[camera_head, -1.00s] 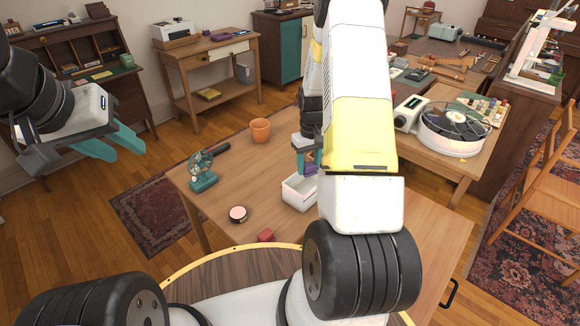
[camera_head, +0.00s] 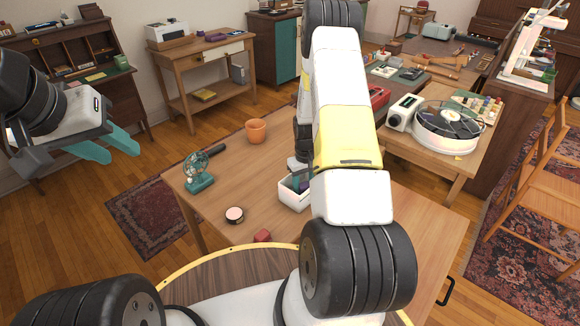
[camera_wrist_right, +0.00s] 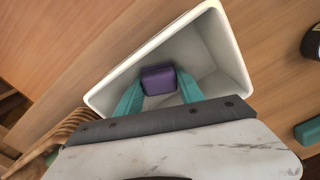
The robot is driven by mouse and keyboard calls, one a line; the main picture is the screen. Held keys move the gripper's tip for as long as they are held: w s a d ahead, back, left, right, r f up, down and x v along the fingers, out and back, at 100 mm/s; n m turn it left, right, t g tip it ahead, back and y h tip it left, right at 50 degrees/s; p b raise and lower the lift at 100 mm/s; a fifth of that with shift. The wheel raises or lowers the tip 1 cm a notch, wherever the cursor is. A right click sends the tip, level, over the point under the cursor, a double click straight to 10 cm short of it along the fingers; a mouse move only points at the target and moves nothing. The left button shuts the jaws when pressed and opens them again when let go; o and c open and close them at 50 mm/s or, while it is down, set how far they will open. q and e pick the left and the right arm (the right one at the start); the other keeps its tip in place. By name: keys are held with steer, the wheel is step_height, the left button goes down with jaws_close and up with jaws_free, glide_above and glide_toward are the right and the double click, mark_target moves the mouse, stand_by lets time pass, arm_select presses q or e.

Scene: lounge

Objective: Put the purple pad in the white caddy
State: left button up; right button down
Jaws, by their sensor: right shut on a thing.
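The white caddy (camera_head: 292,198) stands on the wooden table, partly hidden behind my right arm in the head view. It also shows in the right wrist view, where its rim (camera_wrist_right: 150,50) surrounds the fingers. The purple pad (camera_wrist_right: 159,80) is between the teal fingertips of my right gripper (camera_wrist_right: 160,88), which is shut on it, inside the caddy's opening. I cannot tell whether the pad touches the caddy floor. In the head view the pad is mostly hidden. My left gripper (camera_head: 112,147) is open and empty, in the air at the left, away from the table.
On the table are a teal fan (camera_head: 198,172), a terracotta pot (camera_head: 256,131), a round pink-topped tin (camera_head: 235,215) and a red block (camera_head: 262,236). Bare tabletop lies between fan and caddy.

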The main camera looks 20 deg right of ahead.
steer(key=c, duration=0.7)
jaws_free()
steer(key=shift+f, duration=0.1)
steer(key=shift+c, duration=0.2)
step_height(320, 180, up, 12)
step_height(320, 180, up, 8)
steer(key=r+t, duration=0.1)
glide_above(304, 184)
steer(key=a, duration=0.2)
steer(key=s+a+r+t, duration=0.1)
steer(key=s+a+r, duration=0.2)
steer(key=r, duration=0.3)
steer(key=s+a+r+t, duration=0.1)
steer(key=s+a+r, duration=0.15)
steer(key=r, duration=0.35)
steer(key=s+a+r+t, duration=0.1)
steer(key=s+a+r, duration=0.1)
steer(key=s, duration=0.4)
steer(key=s+a+r+t+y, duration=0.1)
steer(key=s+a+r, duration=0.1)
steer(key=s+r, duration=0.3)
steer(key=s+a+r+m+t+y, duration=0.1)
steer(key=s+a+r, duration=0.1)
steer(key=s, duration=0.5)
steer(key=shift+s+a+r, duration=0.15)
steer(key=shift+s+r, duration=0.1)
steer(key=shift+r, duration=0.4)
